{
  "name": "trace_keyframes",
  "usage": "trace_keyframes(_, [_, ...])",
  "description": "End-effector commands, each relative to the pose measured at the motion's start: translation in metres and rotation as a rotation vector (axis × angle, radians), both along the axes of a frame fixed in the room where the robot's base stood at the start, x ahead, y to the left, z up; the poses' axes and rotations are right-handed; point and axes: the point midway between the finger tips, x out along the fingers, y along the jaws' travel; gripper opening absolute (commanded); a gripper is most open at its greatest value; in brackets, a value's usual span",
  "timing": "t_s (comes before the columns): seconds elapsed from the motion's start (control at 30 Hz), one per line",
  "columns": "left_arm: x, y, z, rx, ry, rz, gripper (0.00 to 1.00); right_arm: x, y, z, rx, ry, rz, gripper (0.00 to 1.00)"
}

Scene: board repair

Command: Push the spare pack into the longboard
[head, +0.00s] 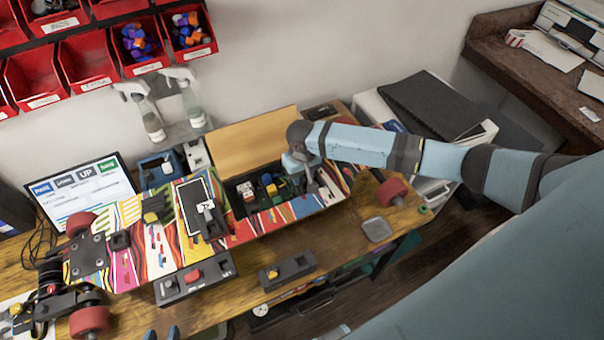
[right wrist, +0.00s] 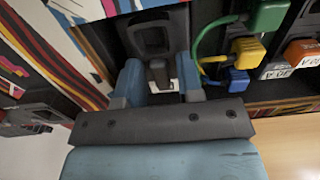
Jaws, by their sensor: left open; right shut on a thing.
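The longboard (head: 130,270), with striped colourful graphics and red wheels, lies across the bench. Its deck has an open compartment (head: 233,188) with coloured plugs and wires. My right gripper (head: 303,172) reaches down at the compartment's right part. In the right wrist view its blue fingers (right wrist: 160,80) are shut on the grey tab of a black pack (right wrist: 152,35), which I take to be the spare pack. The pack sits within or just above the compartment; its depth is unclear, and my gripper hides most of it in the head view. My left gripper (head: 161,333) is open and empty at the bottom edge.
Green (right wrist: 268,15), yellow (right wrist: 247,50) and blue (right wrist: 238,80) plugs sit close to the pack. A wooden lid (head: 250,140) stands raised behind the compartment. Black boxes with a red button (head: 192,276) and a yellow button (head: 272,273) are at the front.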

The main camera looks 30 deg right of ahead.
Motion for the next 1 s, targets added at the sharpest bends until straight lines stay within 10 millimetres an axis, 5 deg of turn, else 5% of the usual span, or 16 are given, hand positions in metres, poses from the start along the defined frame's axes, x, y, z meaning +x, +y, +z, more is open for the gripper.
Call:
trace_keyframes(0.7, [0.0000,0.0001,-0.0004,0.000,0.000,0.000,0.43,-0.0004,0.0001,-0.0070,0.000,0.001,0.000,0.09])
trace_keyframes(0.73, [0.0000,0.0001,-0.0004,0.000,0.000,0.000,0.43,-0.0005,0.0001,-0.0070,0.000,0.001,0.000,0.39])
trace_keyframes(0.83, [0.0001,0.0001,-0.0003,0.000,0.000,0.000,0.43,-0.0005,0.0001,-0.0070,0.000,0.001,0.000,0.61])
trace_keyframes(1.0, [0.0001,0.0000,-0.0002,0.000,0.000,0.000,0.43,-0.0004,-0.0002,-0.0069,0.000,0.001,0.000,0.64])
